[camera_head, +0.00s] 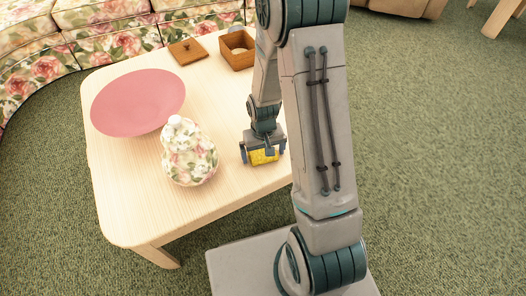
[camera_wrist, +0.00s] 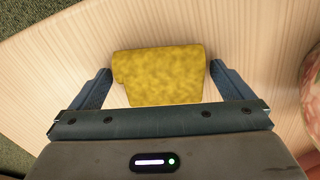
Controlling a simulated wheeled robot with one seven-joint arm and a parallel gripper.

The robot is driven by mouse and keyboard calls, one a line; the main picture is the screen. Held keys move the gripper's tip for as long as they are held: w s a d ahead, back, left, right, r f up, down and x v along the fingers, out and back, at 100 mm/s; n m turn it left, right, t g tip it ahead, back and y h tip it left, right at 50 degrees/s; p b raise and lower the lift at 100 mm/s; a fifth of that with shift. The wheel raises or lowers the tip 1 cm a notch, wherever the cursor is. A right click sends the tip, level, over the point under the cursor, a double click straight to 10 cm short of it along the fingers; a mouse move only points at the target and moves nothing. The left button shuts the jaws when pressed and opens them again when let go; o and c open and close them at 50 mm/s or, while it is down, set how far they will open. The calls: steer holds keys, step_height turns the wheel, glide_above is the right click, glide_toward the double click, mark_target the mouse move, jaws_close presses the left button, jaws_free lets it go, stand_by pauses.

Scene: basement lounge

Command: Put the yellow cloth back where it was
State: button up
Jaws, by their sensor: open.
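The yellow cloth (camera_wrist: 162,75) lies on the pale wooden table (camera_head: 130,205) near its front right edge, seen from above in the wrist view. It also shows in the head view (camera_head: 264,156), partly hidden under my gripper. My gripper (camera_wrist: 160,82) is open, with one finger on each side of the cloth and a gap at each side. It points down at the table. I cannot tell how far the fingertips are above the tabletop.
A pink plate (camera_head: 138,102) and a floral vase (camera_head: 188,152) stand left of my gripper. A small open wooden box (camera_head: 237,50) and its lid (camera_head: 188,51) are at the back. A floral sofa (camera_head: 110,30) is behind the table. Bare tabletop lies in front of the vase.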

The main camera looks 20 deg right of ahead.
step_height(320, 180, up, 12)
steer(key=p, duration=0.4)
step_height(320, 180, up, 9)
glide_above(263, 152)
steer(key=s, duration=0.5)
steer(key=s+r+t, duration=0.1)
steer(key=s+r, duration=0.5)
steer(key=s, duration=0.2)
steer(key=shift+s+a+r, duration=0.2)
steer(key=shift+s+r, duration=0.05)
steer(key=shift+s, duration=0.05)
